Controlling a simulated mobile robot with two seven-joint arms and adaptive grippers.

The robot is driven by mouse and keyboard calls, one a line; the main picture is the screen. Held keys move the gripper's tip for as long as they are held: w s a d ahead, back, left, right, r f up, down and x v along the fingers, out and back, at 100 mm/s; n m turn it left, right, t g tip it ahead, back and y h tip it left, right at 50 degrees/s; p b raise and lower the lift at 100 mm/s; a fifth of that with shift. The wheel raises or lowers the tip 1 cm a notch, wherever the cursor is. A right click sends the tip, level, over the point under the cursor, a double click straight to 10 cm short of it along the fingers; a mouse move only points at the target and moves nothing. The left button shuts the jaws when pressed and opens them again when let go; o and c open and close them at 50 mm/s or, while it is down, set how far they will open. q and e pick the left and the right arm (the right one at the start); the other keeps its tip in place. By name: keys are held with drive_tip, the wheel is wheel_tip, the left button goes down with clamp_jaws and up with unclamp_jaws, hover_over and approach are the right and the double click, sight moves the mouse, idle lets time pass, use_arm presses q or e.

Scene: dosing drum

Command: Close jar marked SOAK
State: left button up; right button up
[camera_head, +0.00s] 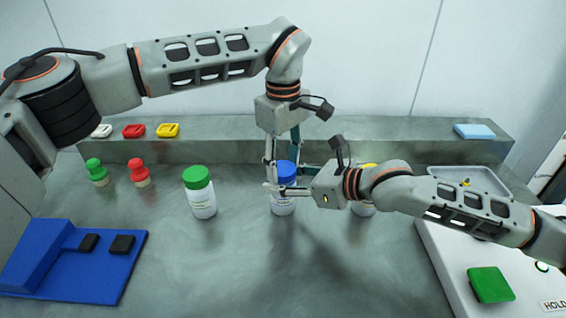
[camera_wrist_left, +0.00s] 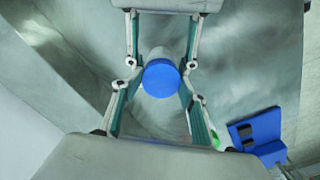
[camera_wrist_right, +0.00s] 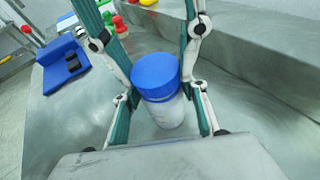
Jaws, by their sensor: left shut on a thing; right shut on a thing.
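A white jar (camera_head: 283,208) with a blue lid (camera_head: 286,172) stands upright in the middle of the bench. Its label is too small to read, so I cannot tell whether it says SOAK. My left gripper (camera_head: 284,176) comes down from above and is shut on the blue lid, which also shows between its fingers in the left wrist view (camera_wrist_left: 161,78). My right gripper (camera_head: 284,188) reaches in from the right and is shut on the jar body, just below the lid (camera_wrist_right: 156,76). The lid sits on the jar's mouth; I cannot tell whether it is tight.
A green-lidded jar (camera_head: 201,196) stands to the left, and a yellow-lidded jar (camera_head: 364,209) is partly hidden behind my right arm. A blue stand (camera_head: 75,275) is at front left, a white device (camera_head: 450,290) at front right. A raised ledge (camera_head: 225,134) runs along the back.

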use_arm(q)
drive_tip(key=shift+s+f+g, duration=0.3)
drive_tip(key=shift+f, duration=0.3)
drive_tip(key=shift+r, duration=0.2)
drive_tip(key=shift+c, duration=0.2)
drive_tip(key=shift+r, duration=0.15)
drive_tip(key=shift+c, duration=1)
drive_tip(key=shift+w+a+f, duration=0.1)
drive_tip(key=shift+f, duration=0.45)
drive_tip(key=shift+o, duration=0.3)
drive_tip(key=o, duration=0.7)
drive_tip(key=shift+o, duration=0.5)
drive_tip(key=shift+r, duration=0.1)
